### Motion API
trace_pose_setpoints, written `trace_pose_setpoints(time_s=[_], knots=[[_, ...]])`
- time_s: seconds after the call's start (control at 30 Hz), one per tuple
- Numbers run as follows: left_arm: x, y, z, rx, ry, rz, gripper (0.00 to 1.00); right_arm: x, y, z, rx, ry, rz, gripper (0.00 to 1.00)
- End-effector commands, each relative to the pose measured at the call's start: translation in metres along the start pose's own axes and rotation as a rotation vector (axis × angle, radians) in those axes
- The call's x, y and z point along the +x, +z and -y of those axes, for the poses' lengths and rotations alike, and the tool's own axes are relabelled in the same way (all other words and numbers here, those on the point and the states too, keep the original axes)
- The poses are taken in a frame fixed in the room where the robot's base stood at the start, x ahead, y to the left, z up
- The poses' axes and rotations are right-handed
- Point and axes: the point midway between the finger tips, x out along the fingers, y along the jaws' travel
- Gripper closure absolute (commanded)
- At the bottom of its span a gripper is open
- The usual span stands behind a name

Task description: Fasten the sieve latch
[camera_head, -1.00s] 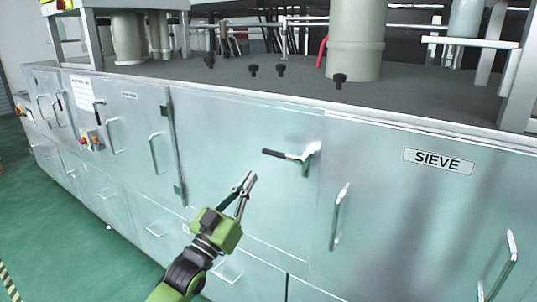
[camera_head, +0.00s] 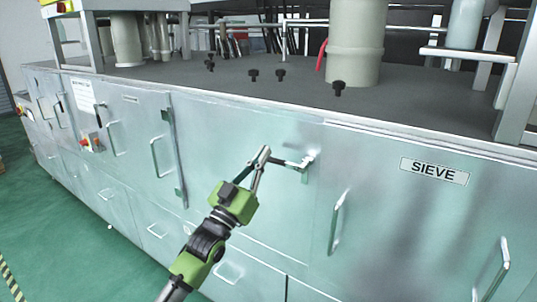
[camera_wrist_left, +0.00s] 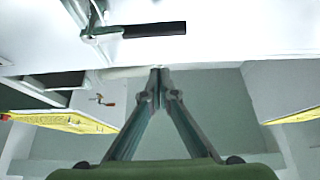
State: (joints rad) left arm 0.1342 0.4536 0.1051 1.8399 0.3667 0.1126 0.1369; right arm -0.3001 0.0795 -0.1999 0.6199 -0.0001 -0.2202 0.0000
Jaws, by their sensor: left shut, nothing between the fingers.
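The sieve latch (camera_head: 305,163) is a metal lever on the pale steel cabinet front, left of the SIEVE label (camera_head: 434,171). Its black handle points left, roughly level, and its outer end is hidden behind my fingers in the head view. In the left wrist view the black handle (camera_wrist_left: 154,29) and the metal pivot (camera_wrist_left: 92,30) show above the fingertips, with a gap between. My left gripper (camera_head: 263,152) is shut and empty, in front of the handle's outer end; its fingertips meet in the wrist view (camera_wrist_left: 160,72). My right gripper is out of view.
A bar handle (camera_head: 337,222) stands out right of and below the latch. A hinged door with a handle (camera_head: 155,157) lies to the left. Several black knobs (camera_head: 281,75) and a thick pipe (camera_head: 356,45) stand on the dark top. The green floor is clear at lower left.

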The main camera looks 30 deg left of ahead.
Motion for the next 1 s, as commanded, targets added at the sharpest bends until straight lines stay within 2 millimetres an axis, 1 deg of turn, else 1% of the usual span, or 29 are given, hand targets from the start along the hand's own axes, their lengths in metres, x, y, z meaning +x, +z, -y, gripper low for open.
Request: trace_pose_setpoints(time_s=[0.03, 0.1, 0.13, 0.17, 0.23, 0.43, 0.53, 0.83, 1.0], knots=[[0.015, -0.005, 0.000, 0.000, -0.001, -0.002, 1.00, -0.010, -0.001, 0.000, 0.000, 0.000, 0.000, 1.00], [0.028, -0.005, 0.000, 0.000, 0.000, -0.001, 1.00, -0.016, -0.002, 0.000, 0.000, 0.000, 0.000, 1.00], [0.030, 0.000, 0.000, 0.000, -0.001, 0.003, 1.00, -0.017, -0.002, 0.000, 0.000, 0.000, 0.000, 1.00], [0.024, 0.009, 0.000, 0.000, -0.001, 0.007, 1.00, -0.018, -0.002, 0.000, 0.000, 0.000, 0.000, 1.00], [0.019, 0.019, 0.000, 0.001, -0.001, 0.007, 1.00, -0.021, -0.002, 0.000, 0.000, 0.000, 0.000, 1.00], [0.013, 0.035, 0.000, 0.001, 0.000, 0.002, 1.00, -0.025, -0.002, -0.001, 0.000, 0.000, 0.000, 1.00], [0.011, 0.038, 0.000, 0.001, 0.000, 0.002, 1.00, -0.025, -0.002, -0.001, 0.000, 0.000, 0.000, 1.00], [0.011, 0.039, 0.000, 0.000, 0.000, 0.000, 1.00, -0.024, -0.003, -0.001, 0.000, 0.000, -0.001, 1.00], [0.014, 0.042, 0.000, -0.032, -0.019, -0.001, 1.00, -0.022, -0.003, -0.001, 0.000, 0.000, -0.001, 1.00]])
